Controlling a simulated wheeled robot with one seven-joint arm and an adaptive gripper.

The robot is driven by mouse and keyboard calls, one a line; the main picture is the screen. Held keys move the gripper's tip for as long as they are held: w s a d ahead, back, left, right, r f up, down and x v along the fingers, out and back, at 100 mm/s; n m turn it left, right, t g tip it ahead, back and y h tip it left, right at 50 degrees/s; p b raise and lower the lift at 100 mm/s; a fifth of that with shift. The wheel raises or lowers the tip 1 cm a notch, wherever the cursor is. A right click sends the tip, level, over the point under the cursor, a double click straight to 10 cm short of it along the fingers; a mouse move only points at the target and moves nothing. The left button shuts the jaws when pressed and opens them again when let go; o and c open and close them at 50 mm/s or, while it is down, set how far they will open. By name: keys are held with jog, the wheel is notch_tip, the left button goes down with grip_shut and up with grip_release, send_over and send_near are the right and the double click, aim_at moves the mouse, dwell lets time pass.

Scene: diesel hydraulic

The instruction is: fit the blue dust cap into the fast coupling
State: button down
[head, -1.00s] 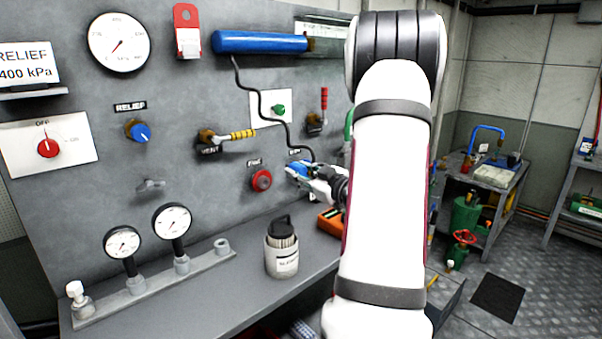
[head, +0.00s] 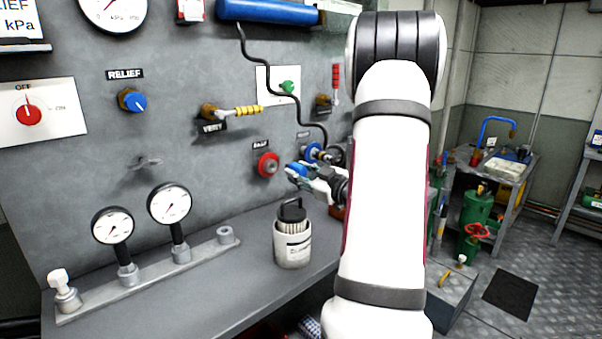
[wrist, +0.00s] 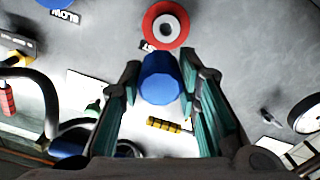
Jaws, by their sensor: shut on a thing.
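The blue dust cap (wrist: 160,80) is between the fingers of my gripper (wrist: 160,66) in the wrist view, and my gripper is shut on it. In the head view my gripper (head: 300,172) is in front of the panel, right of and slightly below the red fast coupling (head: 268,164). In the wrist view the fast coupling (wrist: 165,25) is a red ring with a pale ring and dark centre, just beyond the cap. The cap appears apart from it and a little off its centre. The cap's far end is hidden.
A blue coupling (head: 312,151) is to the right on the panel. A black hose (head: 275,92) hangs from the blue cylinder (head: 270,11) above. A white canister (head: 292,245) stands on the bench below my gripper. A yellow-handled vent valve (head: 235,112) sticks out up left.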

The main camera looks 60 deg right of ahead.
jog(key=shift+w+f+b, duration=0.2)
jog(key=shift+f+b, duration=0.15)
jog(key=shift+f, duration=0.2)
jog(key=shift+w+f+b, duration=0.2)
jog(key=shift+f+b, duration=0.15)
jog(key=shift+f, duration=0.2)
jog(key=shift+x, duration=2.55)
jog(key=shift+x, duration=1.45)
jog(key=c, duration=1.1)
grip_release()
jog(key=shift+s, duration=0.1)
jog(key=v, duration=1.1)
jog(key=shift+s+a, duration=0.1)
jog(key=shift+s, duration=0.3)
